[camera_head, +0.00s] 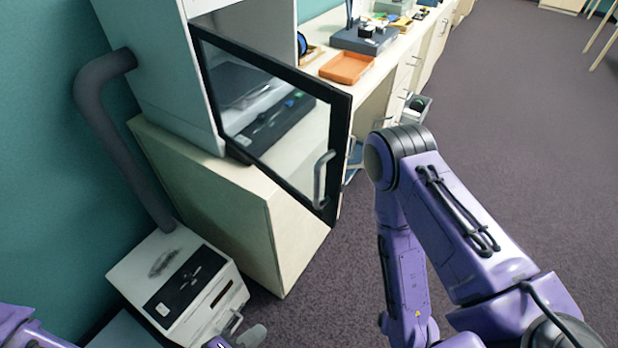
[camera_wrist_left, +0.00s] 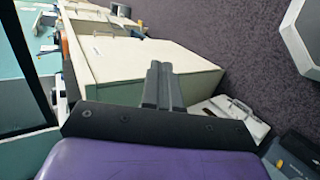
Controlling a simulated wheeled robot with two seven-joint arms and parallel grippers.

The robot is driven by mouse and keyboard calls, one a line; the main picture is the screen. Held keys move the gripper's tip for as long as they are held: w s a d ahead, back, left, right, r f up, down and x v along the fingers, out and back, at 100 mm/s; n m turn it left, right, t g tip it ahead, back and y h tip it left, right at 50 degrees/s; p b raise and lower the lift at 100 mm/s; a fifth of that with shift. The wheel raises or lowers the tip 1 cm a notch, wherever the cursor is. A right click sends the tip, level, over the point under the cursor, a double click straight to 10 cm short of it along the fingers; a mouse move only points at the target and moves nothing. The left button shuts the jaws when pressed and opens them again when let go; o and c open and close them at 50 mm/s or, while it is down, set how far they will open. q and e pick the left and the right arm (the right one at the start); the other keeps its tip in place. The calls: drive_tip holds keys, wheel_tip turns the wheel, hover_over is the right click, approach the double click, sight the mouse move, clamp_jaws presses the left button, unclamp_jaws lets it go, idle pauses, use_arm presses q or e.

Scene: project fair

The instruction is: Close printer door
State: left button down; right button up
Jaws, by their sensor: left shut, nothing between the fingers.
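The printer enclosure (camera_head: 160,70) is a tall pale box on a cream cabinet. Its door (camera_head: 268,110), clear glass in a black frame, stands open and swung out over the cabinet's front edge. The grey door handle (camera_head: 322,180) is near the door's free lower corner. My left gripper (camera_head: 252,335) shows partly at the bottom of the head view, low and in front of the cabinet, apart from the door. In the left wrist view its fingers (camera_wrist_left: 160,85) are together and empty. My right arm crosses the right side; its gripper is out of the picture.
A cream cabinet (camera_head: 205,190) bears the printer. A white box unit (camera_head: 180,285) with a grey duct (camera_head: 110,130) stands on the floor at left. An orange tray (camera_head: 346,67) lies on the bench behind.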

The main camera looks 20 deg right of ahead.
use_arm(q)
drive_tip(key=w+d+r+m+t+h+p, duration=0.1)
drive_tip(key=w+d+r+h, duration=0.15)
drive_tip(key=r, duration=0.75)
drive_tip(key=w+d+r+m+t+h+p, duration=0.15)
drive_tip(key=r+h, duration=0.25)
drive_tip(key=r, duration=0.6)
use_arm(e)
wheel_tip(320, 180, up, 6)
drive_tip(key=s+f, duration=0.1)
drive_tip(key=s, duration=0.1)
use_arm(q)
drive_tip(key=b, duration=1.2)
approach(331, 207)
drive_tip(key=shift+g, duration=0.35)
drive_tip(key=p+x, duration=0.3)
drive_tip(key=x, duration=0.3)
drive_tip(key=shift+w+d+r, duration=0.2)
drive_tip(key=shift+w+d, duration=0.1)
drive_tip(key=shift+w, duration=0.1)
use_arm(e)
wheel_tip(331, 207, down, 9)
drive_tip(key=w, duration=0.1)
drive_tip(key=shift+f, duration=0.15)
use_arm(q)
drive_tip(key=shift+d+f, duration=0.1)
use_arm(e)
drive_tip(key=shift+d, duration=0.1)
